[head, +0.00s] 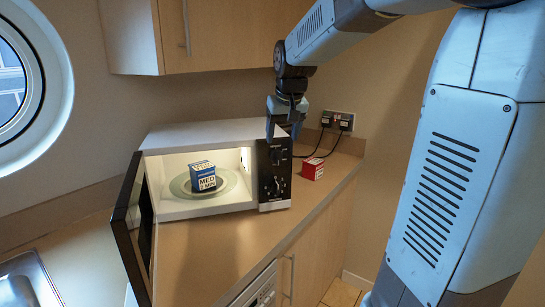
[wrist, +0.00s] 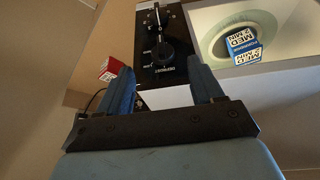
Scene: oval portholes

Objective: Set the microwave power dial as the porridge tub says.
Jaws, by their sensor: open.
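The porridge tub (head: 203,178) is a blue and white box reading "MED" and "2 MIN". It stands on the glass turntable inside the open microwave (head: 205,135). The black control panel (head: 274,172) is right of the cavity and carries dials. In the wrist view a black dial (wrist: 162,53) with a bar handle sits near "DEFROST" lettering; I cannot read its exact setting. My gripper (head: 284,128) is open and empty, its fingers near the panel's top. In the wrist view, the open fingers (wrist: 160,78) are apart from the dial.
The microwave door (head: 132,230) hangs open to the left over the counter (head: 225,250). A red box (head: 312,169) stands right of the microwave. Plugs and black cables (head: 337,121) are on the wall behind. Cupboards (head: 215,35) hang above. The counter in front is clear.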

